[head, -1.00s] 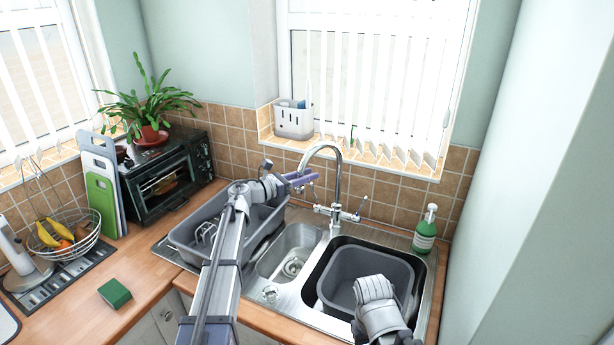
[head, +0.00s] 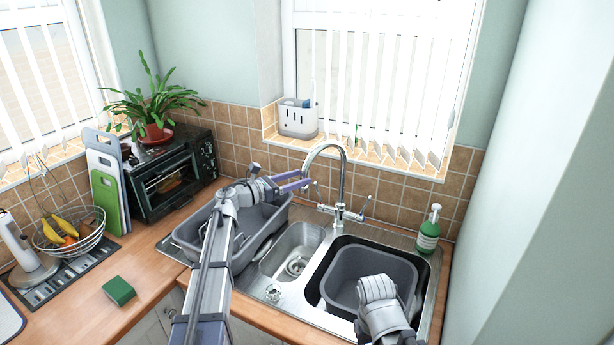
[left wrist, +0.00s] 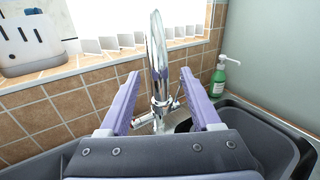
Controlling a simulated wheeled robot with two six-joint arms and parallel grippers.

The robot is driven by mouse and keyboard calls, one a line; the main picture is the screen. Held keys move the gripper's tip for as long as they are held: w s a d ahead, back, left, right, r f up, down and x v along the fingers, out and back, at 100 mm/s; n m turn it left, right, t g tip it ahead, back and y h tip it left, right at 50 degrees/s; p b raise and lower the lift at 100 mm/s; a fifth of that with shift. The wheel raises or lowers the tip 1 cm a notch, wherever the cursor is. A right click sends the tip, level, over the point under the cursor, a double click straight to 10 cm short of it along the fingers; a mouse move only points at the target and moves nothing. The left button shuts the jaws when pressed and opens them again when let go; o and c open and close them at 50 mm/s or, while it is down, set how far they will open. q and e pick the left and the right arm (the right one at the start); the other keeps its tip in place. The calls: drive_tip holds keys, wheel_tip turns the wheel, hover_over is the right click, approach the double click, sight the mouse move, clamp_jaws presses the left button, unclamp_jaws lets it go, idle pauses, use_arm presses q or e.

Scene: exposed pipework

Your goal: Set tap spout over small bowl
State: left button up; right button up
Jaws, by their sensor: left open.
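The chrome tap (head: 343,190) stands behind the sink, its arched spout (head: 325,148) reaching left over the drainer side of the small bowl. The small bowl (head: 297,248) is the narrow steel basin with a drain, between the grey tub and the large bowl. My left gripper (head: 306,181) has purple fingers and is open by the downturned spout end. In the left wrist view the spout (left wrist: 157,60) shows between the spread fingertips (left wrist: 160,82), with a gap on each side; I cannot tell its depth. My right arm is over the large bowl; its fingers are hidden.
A grey tub (head: 258,228) sits on the left drainer. A dark grey basin (head: 360,265) fills the large bowl. A green soap bottle (head: 429,230) stands at the back right. A white caddy (head: 298,118) is on the windowsill. A toaster oven (head: 172,175) stands left.

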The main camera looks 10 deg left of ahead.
use_arm(q)
drive_tip(key=shift+v, duration=1.5)
use_arm(e)
drive_tip(key=shift+c, duration=0.2)
